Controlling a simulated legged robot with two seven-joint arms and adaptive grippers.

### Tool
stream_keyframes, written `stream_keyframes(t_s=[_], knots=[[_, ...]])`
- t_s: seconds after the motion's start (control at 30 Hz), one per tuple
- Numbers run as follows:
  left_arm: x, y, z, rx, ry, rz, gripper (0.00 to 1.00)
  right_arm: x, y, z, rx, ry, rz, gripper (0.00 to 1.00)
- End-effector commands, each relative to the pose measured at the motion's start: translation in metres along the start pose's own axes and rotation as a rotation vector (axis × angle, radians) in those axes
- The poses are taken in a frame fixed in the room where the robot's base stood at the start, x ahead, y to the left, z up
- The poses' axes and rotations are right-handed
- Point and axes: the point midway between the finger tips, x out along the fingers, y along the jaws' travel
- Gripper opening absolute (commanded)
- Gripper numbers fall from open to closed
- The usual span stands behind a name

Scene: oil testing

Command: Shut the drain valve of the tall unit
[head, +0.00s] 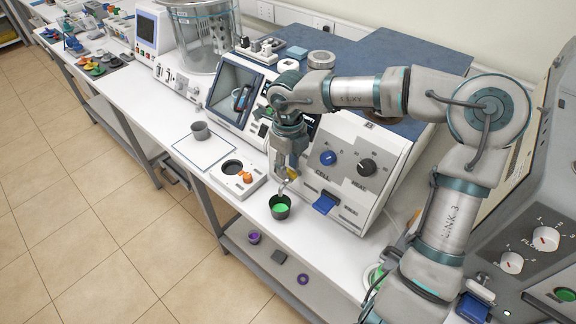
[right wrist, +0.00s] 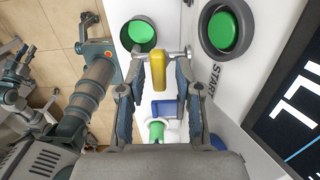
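The drain valve's yellow handle (head: 293,174) is low on the front of the white unit (head: 338,190) with the blue and black knobs. My right gripper (head: 283,170) is down at this handle. In the right wrist view, the yellow handle (right wrist: 158,72) stands between the two fingers of my right gripper (right wrist: 158,85), with a small gap on each side. The fingers are open. A metal spout is beyond the handle. A dark cup (head: 280,209) with green liquid stands below the valve; it also shows in the right wrist view (right wrist: 140,36).
A blue paddle (head: 325,203) juts from the unit right of the valve. A white block with a round hole (head: 237,178) and a grey cup (head: 200,131) stand to the left. The bench edge is close in front of the green cup. A green button (right wrist: 225,32) is beside the handle.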

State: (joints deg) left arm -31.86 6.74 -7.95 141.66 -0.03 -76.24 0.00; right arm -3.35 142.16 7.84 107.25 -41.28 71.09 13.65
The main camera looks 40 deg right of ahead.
Motion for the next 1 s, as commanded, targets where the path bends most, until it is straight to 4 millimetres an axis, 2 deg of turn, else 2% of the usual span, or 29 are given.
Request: stream_keyframes(t_s=[0.27, 0.37, 0.47, 0.8, 1.0], knots=[[0.001, 0.0, 0.001, -0.001, -0.003, 0.0, 0.27, 0.002, 0.001, -0.002, -0.001, 0.008, 0.002, 0.42], [0.0, 0.0, 0.002, -0.001, -0.003, 0.0, 0.27, -0.004, 0.001, -0.002, -0.001, 0.007, 0.002, 0.42], [0.0, -0.001, 0.002, -0.001, -0.003, 0.0, 0.27, -0.018, 0.001, -0.001, 0.0, 0.005, 0.002, 0.42], [0.0, -0.001, 0.002, 0.0, -0.001, 0.0, 0.27, -0.09, 0.0, 0.001, -0.001, 0.005, 0.002, 0.42], [0.0, 0.0, 0.001, 0.0, -0.001, 0.0, 0.27, -0.113, -0.001, 0.001, -0.001, 0.008, 0.003, 0.42]])
